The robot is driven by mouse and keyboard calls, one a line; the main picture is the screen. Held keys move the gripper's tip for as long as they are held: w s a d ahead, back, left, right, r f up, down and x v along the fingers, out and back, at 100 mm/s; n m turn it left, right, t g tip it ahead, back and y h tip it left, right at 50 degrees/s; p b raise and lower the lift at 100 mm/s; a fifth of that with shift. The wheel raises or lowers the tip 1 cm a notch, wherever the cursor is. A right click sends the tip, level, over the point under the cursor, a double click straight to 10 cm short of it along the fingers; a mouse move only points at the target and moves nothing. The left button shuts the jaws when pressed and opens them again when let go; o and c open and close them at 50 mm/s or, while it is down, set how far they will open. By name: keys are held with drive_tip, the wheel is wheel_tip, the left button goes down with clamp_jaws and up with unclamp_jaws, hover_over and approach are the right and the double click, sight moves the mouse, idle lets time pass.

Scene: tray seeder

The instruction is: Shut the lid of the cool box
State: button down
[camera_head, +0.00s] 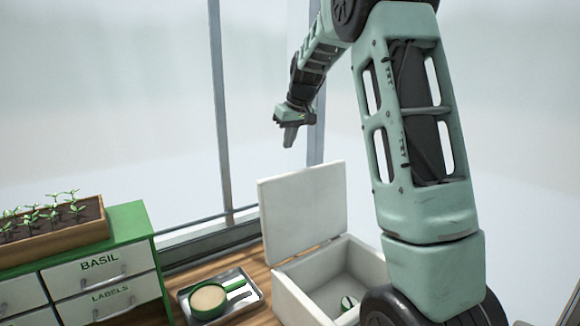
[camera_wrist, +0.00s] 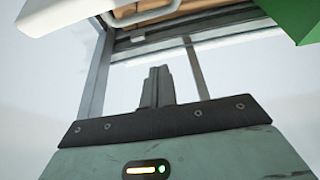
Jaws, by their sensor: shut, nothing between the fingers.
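The cool box (camera_head: 307,299) is a white box on the wooden bench, right of centre in the head view. Its lid (camera_head: 303,210) stands open, raised steeply at the box's back left side. My gripper (camera_head: 290,138) is in the air above the lid, pointing down, shut and empty, apart from the lid. In the wrist view the gripper's fingers (camera_wrist: 157,86) are together. A white piece with a pale handle (camera_wrist: 60,12), likely the lid, shows at the top left there.
A green drawer cabinet (camera_head: 130,222) carries a seedling planter (camera_head: 60,246). Window posts (camera_head: 221,110) stand behind. The air around the gripper is free.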

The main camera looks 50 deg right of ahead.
wheel_tip(320, 180, down, 9)
drive_tip(key=p, duration=0.5)
drive_tip(key=shift+s+a+r, duration=0.15)
drive_tip(key=shift+s+r, duration=0.05)
drive_tip(key=shift+s, duration=0.05)
drive_tip(key=shift+s+b, duration=0.1)
drive_tip(key=shift+b, duration=0.4)
